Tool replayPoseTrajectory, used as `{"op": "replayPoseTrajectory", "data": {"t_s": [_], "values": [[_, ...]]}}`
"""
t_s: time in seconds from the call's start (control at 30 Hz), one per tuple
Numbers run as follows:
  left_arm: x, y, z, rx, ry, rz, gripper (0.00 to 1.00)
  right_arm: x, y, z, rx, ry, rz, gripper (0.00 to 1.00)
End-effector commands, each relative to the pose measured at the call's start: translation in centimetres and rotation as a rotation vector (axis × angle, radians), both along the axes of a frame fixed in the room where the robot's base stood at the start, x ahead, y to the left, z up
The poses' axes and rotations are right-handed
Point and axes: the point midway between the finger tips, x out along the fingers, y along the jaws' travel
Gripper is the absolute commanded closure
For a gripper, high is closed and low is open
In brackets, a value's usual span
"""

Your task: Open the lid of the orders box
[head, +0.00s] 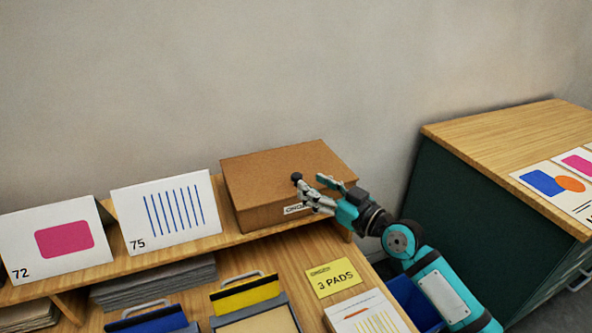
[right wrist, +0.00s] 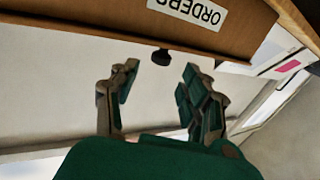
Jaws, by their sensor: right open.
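The orders box (head: 270,170) is a closed brown box on the raised shelf, with its lid down flat. Its white ORDERS label shows upside down in the right wrist view (right wrist: 188,12) and is partly hidden by my fingers in the head view. A small dark knob (head: 297,177) stands out at the box's front; it also shows in the right wrist view (right wrist: 162,57). My right gripper (head: 312,184) is open and empty at the front of the box. In the right wrist view, the knob lies between and just beyond its fingertips (right wrist: 160,76); contact is not clear. My left gripper is out of view.
Cards 72 (head: 20,258) and 75 (head: 130,220) stand left of the box on the shelf. Below are grey sheets (head: 150,287), a yellow 3 PADS note (head: 333,278) and framed trays. A green cabinet (head: 470,220) with a wooden top stands at right. The wall is close behind.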

Motion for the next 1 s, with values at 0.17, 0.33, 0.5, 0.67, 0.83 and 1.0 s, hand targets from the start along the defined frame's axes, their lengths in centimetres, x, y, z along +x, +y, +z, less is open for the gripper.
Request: {"op": "replayPoseTrajectory", "data": {"t_s": [0.17,0.33,0.5,0.67,0.83,1.0], "values": [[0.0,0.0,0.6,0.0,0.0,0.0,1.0,2.5,2.6,0.2,0.002,0.001,0.001,0.53],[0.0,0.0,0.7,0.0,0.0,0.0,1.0,3.9,4.0,0.1,0.001,-0.001,0.0,0.53],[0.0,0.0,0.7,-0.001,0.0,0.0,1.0,4.5,4.5,0.0,0.001,-0.001,0.001,0.53],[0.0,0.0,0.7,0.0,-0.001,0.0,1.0,4.5,4.5,0.0,0.0,0.0,0.0,0.53],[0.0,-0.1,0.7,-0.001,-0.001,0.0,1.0,4.5,4.5,0.0,0.0,0.0,0.0,0.65],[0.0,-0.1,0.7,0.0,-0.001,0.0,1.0,4.5,4.5,0.0,0.0,0.0,0.0,0.87]]}}
